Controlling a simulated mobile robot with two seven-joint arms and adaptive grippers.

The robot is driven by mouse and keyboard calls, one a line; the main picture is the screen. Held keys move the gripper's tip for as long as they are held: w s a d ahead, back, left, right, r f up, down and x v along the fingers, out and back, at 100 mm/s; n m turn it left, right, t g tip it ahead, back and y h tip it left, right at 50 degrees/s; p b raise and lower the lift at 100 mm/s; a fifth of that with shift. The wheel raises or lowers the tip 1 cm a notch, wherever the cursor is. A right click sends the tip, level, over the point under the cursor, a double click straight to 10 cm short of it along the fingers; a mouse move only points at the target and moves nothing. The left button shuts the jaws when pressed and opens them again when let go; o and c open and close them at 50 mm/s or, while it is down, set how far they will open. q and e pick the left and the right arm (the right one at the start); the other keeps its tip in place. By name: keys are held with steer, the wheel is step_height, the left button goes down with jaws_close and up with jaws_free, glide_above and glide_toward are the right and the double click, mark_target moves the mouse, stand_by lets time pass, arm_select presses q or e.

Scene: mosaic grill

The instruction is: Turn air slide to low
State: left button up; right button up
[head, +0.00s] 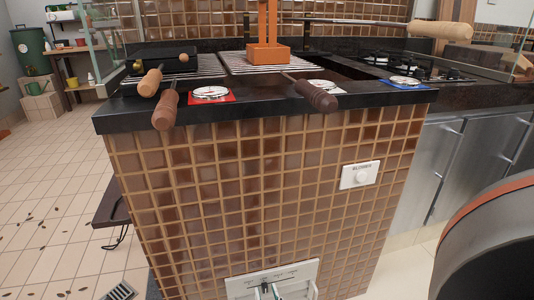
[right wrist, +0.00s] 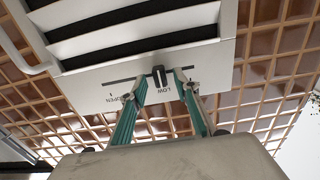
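The air slide panel (head: 245,281) is a white plate low on the tiled front of the grill counter. In the right wrist view the plate (right wrist: 230,80) appears upside down, with a thin slot and a dark slide knob (right wrist: 159,76). The right gripper also shows in the head view (head: 269,290). My left gripper is not seen.
Black louvres (right wrist: 130,20) sit beside the slot on the same plate. A white BLOWER switch (head: 360,176) is on the tiles at the upper right. Wooden-handled skewers (head: 166,110) overhang the counter edge. A dark side shelf (head: 109,209) juts out at the left.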

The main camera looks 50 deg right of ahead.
step_height(320, 180, up, 9)
steer(key=shift+r, duration=0.55)
stand_by(0.5)
